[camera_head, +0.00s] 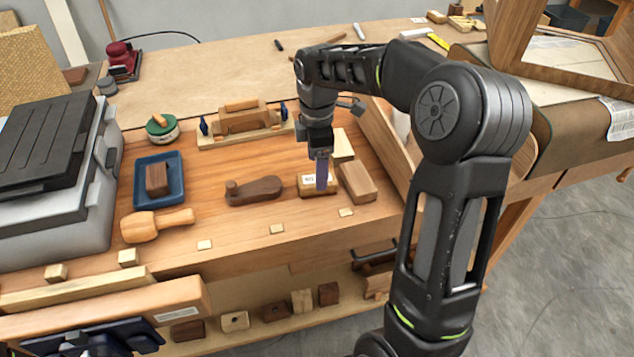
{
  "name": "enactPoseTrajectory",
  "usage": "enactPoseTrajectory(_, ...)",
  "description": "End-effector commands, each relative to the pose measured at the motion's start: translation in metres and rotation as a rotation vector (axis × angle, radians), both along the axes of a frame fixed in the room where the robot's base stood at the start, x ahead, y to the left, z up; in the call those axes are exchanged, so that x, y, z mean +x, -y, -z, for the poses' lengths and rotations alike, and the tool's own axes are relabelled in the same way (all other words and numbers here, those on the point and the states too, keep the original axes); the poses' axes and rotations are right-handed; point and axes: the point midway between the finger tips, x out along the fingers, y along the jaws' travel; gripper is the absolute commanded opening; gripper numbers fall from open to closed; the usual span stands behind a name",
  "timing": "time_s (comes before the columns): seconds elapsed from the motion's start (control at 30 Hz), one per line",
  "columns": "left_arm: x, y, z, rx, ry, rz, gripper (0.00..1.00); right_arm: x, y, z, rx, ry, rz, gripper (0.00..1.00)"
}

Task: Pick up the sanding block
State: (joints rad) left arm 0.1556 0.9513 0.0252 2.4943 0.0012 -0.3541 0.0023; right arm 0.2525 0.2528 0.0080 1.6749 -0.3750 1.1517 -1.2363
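My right gripper (322,186) points straight down at this block. One flat finger shows in front of the block's right part and hides some of it. The other finger is hidden, so I cannot tell whether the fingers are open or shut, or whether they touch the block. The block appears to rest on the bench. My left gripper is not in view.
A plain wood block (357,182) lies close to the right of the labelled block. A dark wooden plane-like tool (254,191) lies to its left. Farther left are a mallet (157,224) and a blue tray (178,198) holding a brown block. A clamped wooden piece (242,122) stands behind.

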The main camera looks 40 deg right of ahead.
Motion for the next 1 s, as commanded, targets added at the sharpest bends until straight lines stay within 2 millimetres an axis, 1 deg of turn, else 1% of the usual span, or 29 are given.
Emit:
enactPoseTrajectory(0.13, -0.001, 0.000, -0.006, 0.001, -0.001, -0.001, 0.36, 0.000, 0.000, 0.014, 0.002, -0.006, 0.000, 0.76)
enactPoseTrajectory(0.23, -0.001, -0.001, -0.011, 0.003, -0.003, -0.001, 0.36, 0.001, 0.000, 0.029, 0.002, -0.006, 0.000, 0.76)
enactPoseTrajectory(0.3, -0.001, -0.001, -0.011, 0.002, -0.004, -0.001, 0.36, 0.002, 0.000, 0.040, 0.002, -0.005, 0.001, 0.76)
enactPoseTrajectory(0.4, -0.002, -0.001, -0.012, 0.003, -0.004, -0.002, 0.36, 0.002, 0.001, 0.048, 0.001, -0.002, 0.001, 0.76)
enactPoseTrajectory(0.5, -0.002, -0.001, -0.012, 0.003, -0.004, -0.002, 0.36, 0.002, 0.001, 0.051, 0.001, -0.002, 0.001, 0.76)
enactPoseTrajectory(1.0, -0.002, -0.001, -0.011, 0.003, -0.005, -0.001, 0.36, 0.002, 0.001, 0.050, 0.000, -0.001, 0.000, 0.76)
